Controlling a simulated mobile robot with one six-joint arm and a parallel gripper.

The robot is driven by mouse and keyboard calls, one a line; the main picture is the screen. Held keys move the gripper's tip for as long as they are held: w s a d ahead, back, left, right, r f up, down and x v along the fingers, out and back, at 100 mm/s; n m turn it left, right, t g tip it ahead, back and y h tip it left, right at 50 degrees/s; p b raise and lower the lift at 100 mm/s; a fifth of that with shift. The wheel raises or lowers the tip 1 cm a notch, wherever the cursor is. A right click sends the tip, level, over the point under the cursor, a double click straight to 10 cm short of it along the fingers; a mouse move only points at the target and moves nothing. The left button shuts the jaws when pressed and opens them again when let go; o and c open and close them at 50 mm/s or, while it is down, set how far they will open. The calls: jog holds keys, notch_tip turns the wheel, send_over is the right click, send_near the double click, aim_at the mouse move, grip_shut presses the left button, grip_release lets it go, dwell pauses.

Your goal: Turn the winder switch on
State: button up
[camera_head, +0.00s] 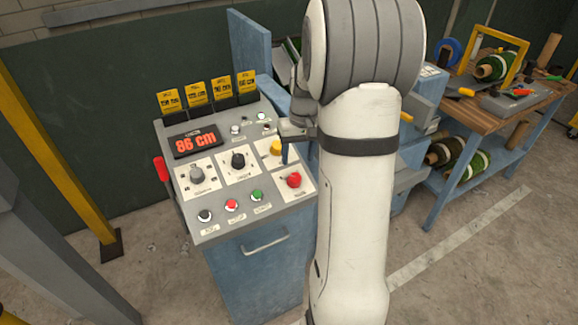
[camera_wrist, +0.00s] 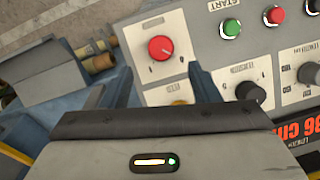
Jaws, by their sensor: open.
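A grey control panel (camera_head: 215,225) tops a blue cabinet. On its near right corner a red rotary knob (camera_head: 293,180) sits on a white plate; it also shows in the wrist view (camera_wrist: 161,48). I cannot read which control is labelled as the winder switch. A black knob (camera_head: 238,160) and a grey knob (camera_head: 197,174) are further left. A yellow knob (camera_head: 275,147) is behind the red one, mostly hidden in the wrist view. My gripper (camera_head: 296,155) is open and empty above the panel's right side. In the wrist view the red knob appears between and beyond its blue fingers.
A display (camera_head: 195,142) reads 86 cm, with several yellow tags behind it. Black, red and green buttons (camera_head: 231,205) line the front edge. A red lever (camera_head: 161,168) is at the left side. A workbench (camera_head: 512,100) with spools stands right. Floor in front is clear.

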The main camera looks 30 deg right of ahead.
aim_at(295, 176)
jog(key=f, duration=0.4)
jog(key=f+p, duration=0.1)
jog(key=f, duration=0.2)
jog(key=shift+a+f, duration=0.1)
jog(key=shift+a, duration=0.2)
